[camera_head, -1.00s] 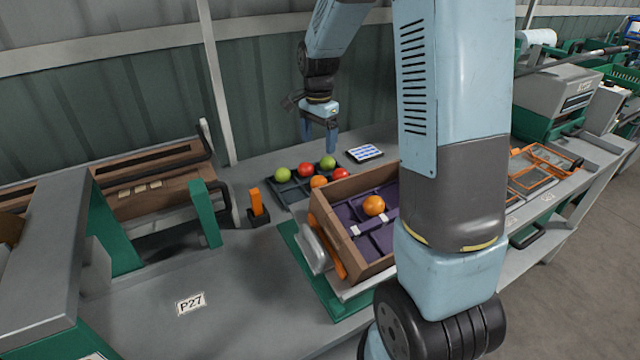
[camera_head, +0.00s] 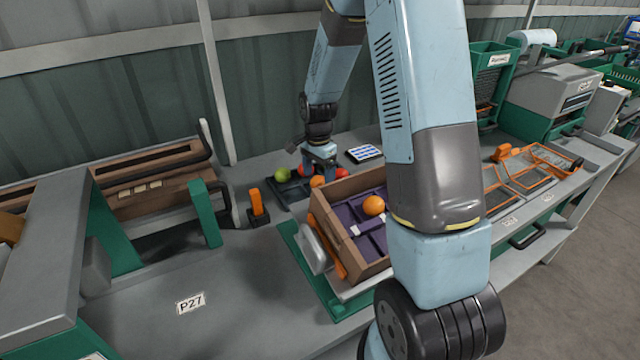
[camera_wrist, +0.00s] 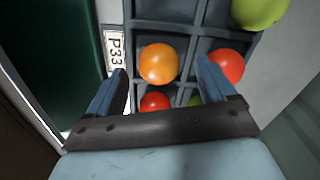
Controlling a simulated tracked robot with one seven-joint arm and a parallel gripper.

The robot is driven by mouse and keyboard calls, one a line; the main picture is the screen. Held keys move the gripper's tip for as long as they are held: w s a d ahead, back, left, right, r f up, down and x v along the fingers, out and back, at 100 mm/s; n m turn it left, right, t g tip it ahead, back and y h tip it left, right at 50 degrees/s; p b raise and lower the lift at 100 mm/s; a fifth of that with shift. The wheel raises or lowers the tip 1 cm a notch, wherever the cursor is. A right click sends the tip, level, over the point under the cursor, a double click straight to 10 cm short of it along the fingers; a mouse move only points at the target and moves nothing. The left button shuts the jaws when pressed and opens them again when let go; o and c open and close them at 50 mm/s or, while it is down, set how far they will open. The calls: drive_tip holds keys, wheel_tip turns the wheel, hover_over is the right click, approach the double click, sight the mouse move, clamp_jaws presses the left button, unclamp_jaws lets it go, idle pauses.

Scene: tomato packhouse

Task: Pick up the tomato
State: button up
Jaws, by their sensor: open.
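My gripper (camera_wrist: 160,88) is open. In the wrist view an orange tomato (camera_wrist: 158,64) lies in a tray compartment, ahead of the gap between my two fingers. A red tomato (camera_wrist: 226,68) lies to its right, close to the right finger. Another red tomato (camera_wrist: 155,103) is partly hidden by my gripper, and a green one (camera_wrist: 262,10) is cut off at the top right. In the head view my gripper is lowered over the dark tray (camera_head: 284,200), hiding part of the fruit. A green tomato (camera_head: 282,175) and a red tomato (camera_head: 341,172) show beside it.
A wooden crate (camera_head: 332,235) with purple compartments holds one orange tomato (camera_head: 374,205), just in front of the tray. An orange-handled object (camera_head: 257,205) stands left of the tray. A tablet-like panel (camera_head: 364,153) lies behind right.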

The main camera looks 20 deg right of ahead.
drive_tip(key=shift+f, duration=1.05)
drive_tip(key=shift+c, duration=0.5)
drive_tip(key=c, duration=0.7)
